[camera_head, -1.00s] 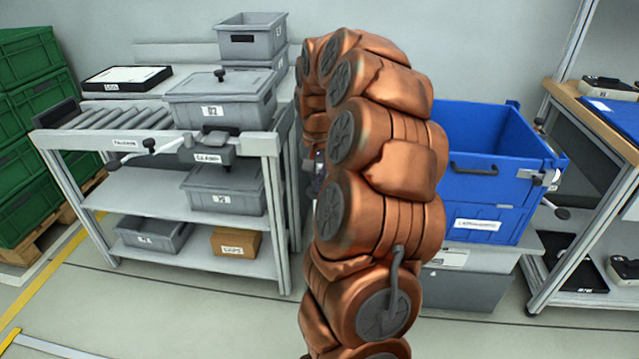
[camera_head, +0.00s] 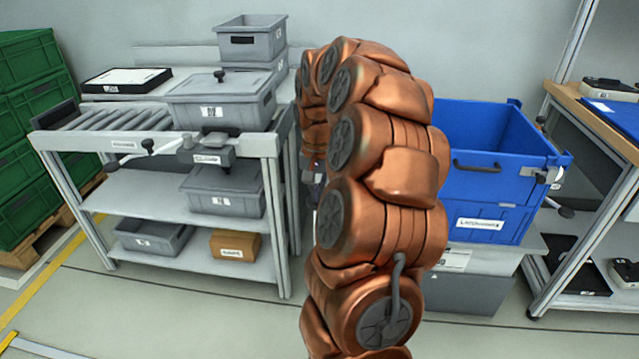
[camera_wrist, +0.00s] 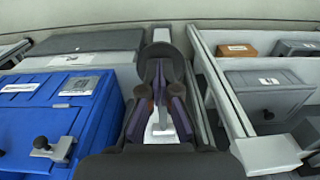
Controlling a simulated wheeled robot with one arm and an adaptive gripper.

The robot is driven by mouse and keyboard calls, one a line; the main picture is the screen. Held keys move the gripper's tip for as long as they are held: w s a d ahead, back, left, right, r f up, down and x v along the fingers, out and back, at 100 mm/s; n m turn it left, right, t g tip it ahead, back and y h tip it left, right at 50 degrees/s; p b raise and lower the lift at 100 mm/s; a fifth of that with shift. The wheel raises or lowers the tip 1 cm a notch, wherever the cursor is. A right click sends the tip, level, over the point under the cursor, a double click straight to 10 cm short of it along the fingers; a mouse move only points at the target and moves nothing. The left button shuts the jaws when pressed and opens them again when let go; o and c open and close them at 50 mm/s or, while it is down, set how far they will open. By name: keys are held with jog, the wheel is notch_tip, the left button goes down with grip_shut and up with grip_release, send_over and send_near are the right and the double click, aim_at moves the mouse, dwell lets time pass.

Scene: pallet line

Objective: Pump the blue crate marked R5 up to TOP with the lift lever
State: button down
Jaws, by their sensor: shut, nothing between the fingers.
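A blue crate (camera_head: 490,185) stands on a grey base at the right in the head view, with a dark handle and a white label I cannot read as R5. It also shows at the left in the wrist view (camera_wrist: 40,120). On its side is a metal fitting (camera_head: 543,174), seen in the wrist view as a bracket with a black knob (camera_wrist: 42,143); I cannot tell whether this is the lift lever. My gripper (camera_wrist: 160,80) is shut and empty, between the crate and the grey rack. In the head view my arm hides most of it.
A grey rack (camera_head: 180,205) with a roller top, lidded grey bin (camera_head: 222,100) and protruding levers stands left. Green crates (camera_head: 30,85) are stacked farther left. A wooden-topped bench (camera_head: 605,125) stands right of the blue crate. Floor in front is clear.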

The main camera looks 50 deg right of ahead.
aim_at(317, 210)
jog(key=shift+s+a+f+b, duration=0.1)
jog(key=shift+f+b, duration=0.2)
jog(key=shift+f, duration=0.5)
jog(key=shift+s+a+f+b, duration=0.1)
jog(key=shift+f+b, duration=0.35)
jog(key=shift+f, duration=0.55)
jog(key=shift+f, duration=0.2)
jog(key=shift+f+b, duration=0.4)
jog(key=shift+f, duration=0.25)
